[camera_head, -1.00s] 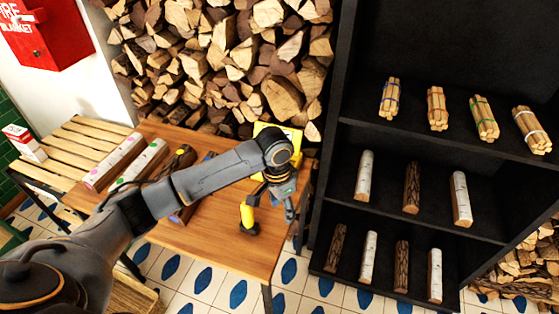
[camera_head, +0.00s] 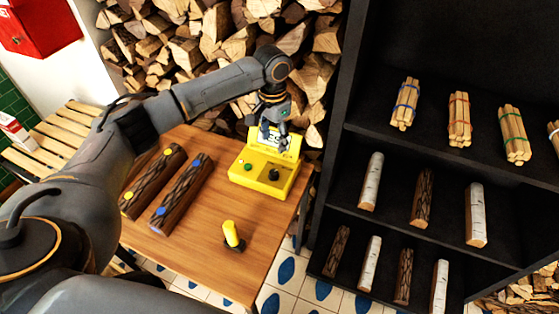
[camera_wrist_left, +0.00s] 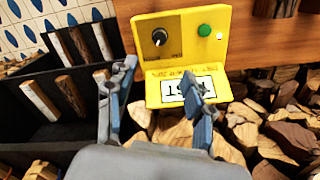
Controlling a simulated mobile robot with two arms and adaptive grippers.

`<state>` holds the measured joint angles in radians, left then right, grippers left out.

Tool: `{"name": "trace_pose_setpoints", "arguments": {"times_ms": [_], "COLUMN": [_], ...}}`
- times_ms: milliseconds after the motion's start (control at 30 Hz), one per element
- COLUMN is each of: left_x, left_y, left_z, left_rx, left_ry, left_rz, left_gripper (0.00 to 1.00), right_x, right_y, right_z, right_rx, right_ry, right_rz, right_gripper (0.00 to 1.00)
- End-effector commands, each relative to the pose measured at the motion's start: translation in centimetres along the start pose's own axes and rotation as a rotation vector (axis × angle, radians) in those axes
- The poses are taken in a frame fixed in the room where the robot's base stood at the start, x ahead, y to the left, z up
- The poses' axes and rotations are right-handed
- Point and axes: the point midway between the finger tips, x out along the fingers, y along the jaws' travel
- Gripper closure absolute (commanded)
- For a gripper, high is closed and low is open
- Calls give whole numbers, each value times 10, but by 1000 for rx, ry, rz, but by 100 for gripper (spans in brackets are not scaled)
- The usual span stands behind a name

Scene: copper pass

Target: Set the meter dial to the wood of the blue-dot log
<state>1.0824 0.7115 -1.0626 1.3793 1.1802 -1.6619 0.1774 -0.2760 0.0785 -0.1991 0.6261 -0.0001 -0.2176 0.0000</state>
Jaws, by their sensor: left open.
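The yellow meter (camera_head: 243,181) stands at the table's far right, with a black dial (camera_head: 273,174), a green button (camera_head: 248,167) and a raised display. The dial also shows in the left wrist view (camera_wrist_left: 160,37); the display text is partly hidden by a finger. The blue-dot log (camera_head: 183,194), with dark furrowed bark, lies on the table left of the meter. My left gripper (camera_head: 274,138) is open and empty, above the meter in front of its display. In the left wrist view its fingers (camera_wrist_left: 160,78) are spread, apart from the dial.
A dark log with yellow dots (camera_head: 152,181) lies beside the blue-dot log. A black shelf (camera_head: 400,145) with logs and stick bundles is at right. Stacked firewood (camera_head: 180,45) is behind.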

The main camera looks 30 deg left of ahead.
Motion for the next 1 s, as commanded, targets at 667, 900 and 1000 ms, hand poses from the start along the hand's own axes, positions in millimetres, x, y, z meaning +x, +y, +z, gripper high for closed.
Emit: {"name": "trace_pose_setpoints", "arguments": {"times_ms": [667, 900, 1000], "left_x": [120, 134, 135], "left_y": [0, 0, 0], "left_z": [1, 0, 0], "left_rx": [-1, 1, 1], "left_ry": [-3, 0, 0], "left_rz": [0, -1, -1], "left_gripper": [48, 48, 48], "right_x": [-22, -22, -22], "right_y": [-1, 0, -1], "right_z": [20, 12, 15], "right_rx": [-1, -2, -2], "right_ry": [-32, -18, -22], "right_rz": [-2, -1, -2], "right_gripper": [60, 60, 60]}}
